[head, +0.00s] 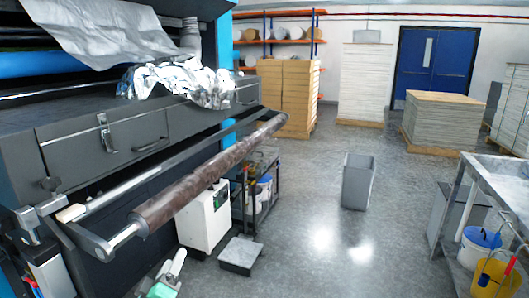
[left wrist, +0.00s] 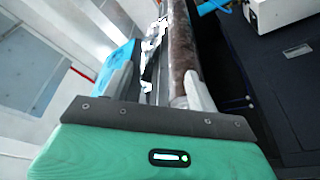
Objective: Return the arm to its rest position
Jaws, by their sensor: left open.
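My left gripper (head: 172,266) is low at the bottom of the head view, below and in front of the brown roller (head: 205,174), with its green body partly cut off by the frame edge. In the left wrist view the gripper (left wrist: 158,64) shows its two grey fingers spread apart, with nothing held between them. The brown roller (left wrist: 184,45) shows beyond the fingers there, and I see no grip on it. My right gripper is in neither view.
The laminating machine (head: 100,150) fills the left, with crumpled silver film (head: 180,82) on top. A white box (head: 205,218) and a black cart (head: 262,190) stand beneath the roller. A grey bin (head: 357,182) stands on open floor. A metal table (head: 500,185) is at right.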

